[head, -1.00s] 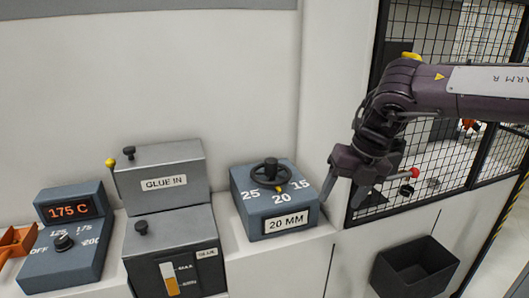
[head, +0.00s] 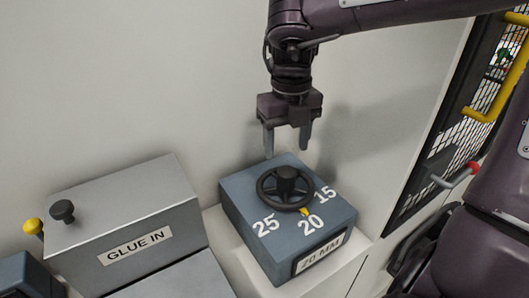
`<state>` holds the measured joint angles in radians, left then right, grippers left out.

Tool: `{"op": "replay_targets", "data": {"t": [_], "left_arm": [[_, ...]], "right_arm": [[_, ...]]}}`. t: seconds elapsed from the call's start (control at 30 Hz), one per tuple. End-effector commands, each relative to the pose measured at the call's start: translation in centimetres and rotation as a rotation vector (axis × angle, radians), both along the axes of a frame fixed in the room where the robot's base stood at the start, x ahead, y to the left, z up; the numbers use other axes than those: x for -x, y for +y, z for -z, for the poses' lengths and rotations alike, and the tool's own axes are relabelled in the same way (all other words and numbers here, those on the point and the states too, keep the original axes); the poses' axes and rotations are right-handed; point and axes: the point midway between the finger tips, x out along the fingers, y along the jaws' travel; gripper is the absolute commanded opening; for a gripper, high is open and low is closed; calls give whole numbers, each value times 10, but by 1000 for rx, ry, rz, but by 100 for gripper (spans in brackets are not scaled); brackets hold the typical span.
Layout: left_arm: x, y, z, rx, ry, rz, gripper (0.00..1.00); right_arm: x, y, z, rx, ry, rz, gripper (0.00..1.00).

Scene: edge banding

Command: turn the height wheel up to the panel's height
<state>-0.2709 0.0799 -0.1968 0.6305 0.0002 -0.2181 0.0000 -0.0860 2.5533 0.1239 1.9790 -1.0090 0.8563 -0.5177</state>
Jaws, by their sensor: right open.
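The black height wheel (head: 286,187) sits on top of a blue-grey box (head: 262,245) with white marks 25, 20 and 15. A yellow pointer (head: 304,210) at the wheel's front edge is by the 20. The plate on the box's front (head: 320,251) reads 20 MM. My right gripper (head: 287,146) is open, points down and is empty. It hangs above and slightly behind the wheel, apart from it. My left gripper is not in view. No panel can be made out.
The grey GLUE IN box (head: 130,225) with a black knob (head: 62,210) and a yellow-tipped lever (head: 33,227) stands to the left. A mesh guard (head: 450,145) and a red-tipped handle (head: 468,170) are at the right. A pale wall is behind.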

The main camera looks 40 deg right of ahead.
Motion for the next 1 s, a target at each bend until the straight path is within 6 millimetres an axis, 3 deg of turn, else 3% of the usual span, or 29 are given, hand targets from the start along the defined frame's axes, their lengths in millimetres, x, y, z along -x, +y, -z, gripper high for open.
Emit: {"op": "replay_targets", "data": {"t": [0.13,0.3,0.47,0.6,0.73,0.9,1.0], "left_arm": [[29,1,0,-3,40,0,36],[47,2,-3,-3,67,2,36],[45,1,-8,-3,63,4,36],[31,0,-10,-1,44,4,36],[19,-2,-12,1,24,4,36],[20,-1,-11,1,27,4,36],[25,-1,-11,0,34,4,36]], "right_arm": [[1,0,12,1,7,-2,59],[2,0,39,1,9,-1,59],[2,0,62,1,8,0,59],[1,1,74,1,4,-1,59],[1,0,78,3,2,-1,59],[1,0,78,2,1,-1,59],[1,0,78,2,1,0,48]]}}
